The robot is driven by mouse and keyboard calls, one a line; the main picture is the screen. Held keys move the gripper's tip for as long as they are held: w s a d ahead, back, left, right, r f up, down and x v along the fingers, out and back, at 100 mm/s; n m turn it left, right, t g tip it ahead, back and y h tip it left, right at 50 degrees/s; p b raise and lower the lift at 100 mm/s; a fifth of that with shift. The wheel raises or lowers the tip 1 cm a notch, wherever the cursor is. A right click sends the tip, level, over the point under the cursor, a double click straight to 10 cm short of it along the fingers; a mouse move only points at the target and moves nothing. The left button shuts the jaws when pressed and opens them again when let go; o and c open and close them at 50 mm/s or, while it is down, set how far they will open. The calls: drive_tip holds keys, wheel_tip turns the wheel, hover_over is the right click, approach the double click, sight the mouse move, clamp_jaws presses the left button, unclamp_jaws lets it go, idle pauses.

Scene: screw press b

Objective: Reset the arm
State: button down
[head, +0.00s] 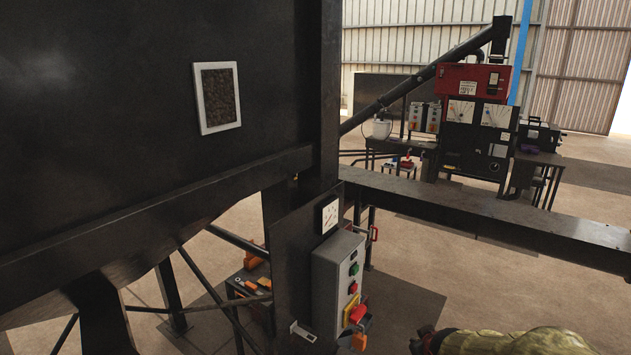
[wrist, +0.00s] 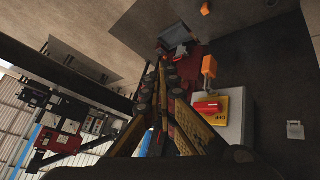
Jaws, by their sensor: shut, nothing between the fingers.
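My arm, in a yellowish-green cover, enters at the bottom right of the head view, and only part of its end shows near the lower edge. In the wrist view my gripper (wrist: 163,78) is shut and empty, its dark and orange-brown fingers meeting near the middle. The grey control box (head: 337,278) hangs on the press frame, left of my arm in the head view. It carries green and red buttons and a red rotary switch (head: 358,314) on a yellow plate. The switch also shows in the wrist view (wrist: 206,107), just right of the fingers. An orange tag-like piece (wrist: 210,67) is beside it.
A dark hopper wall (head: 130,90) and beams fill the left of the head view. A long dark beam (head: 490,215) crosses to the right. A bench with a red-topped machine (head: 473,80) stands behind; open floor lies between.

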drive_tip(key=s+a+r+m, duration=0.1)
drive_tip(key=s+a+r, duration=0.2)
drive_tip(key=s, duration=0.6)
drive_tip(key=s+a+r+m+g+y, duration=0.1)
drive_tip(key=s+a+r, duration=0.1)
drive_tip(key=s+r, duration=0.5)
drive_tip(key=s+a+r+m+g, duration=0.1)
drive_tip(key=s+a+r, duration=0.2)
drive_tip(key=s, duration=0.8)
wheel_tip(320, 180, up, 2)
drive_tip(key=shift+s+a+r, duration=0.15)
drive_tip(key=shift+s+a, duration=0.15)
drive_tip(key=shift+s, duration=0.1)
drive_tip(key=c, duration=2.5)
unclamp_jaws()
drive_tip(key=o, duration=0.4)
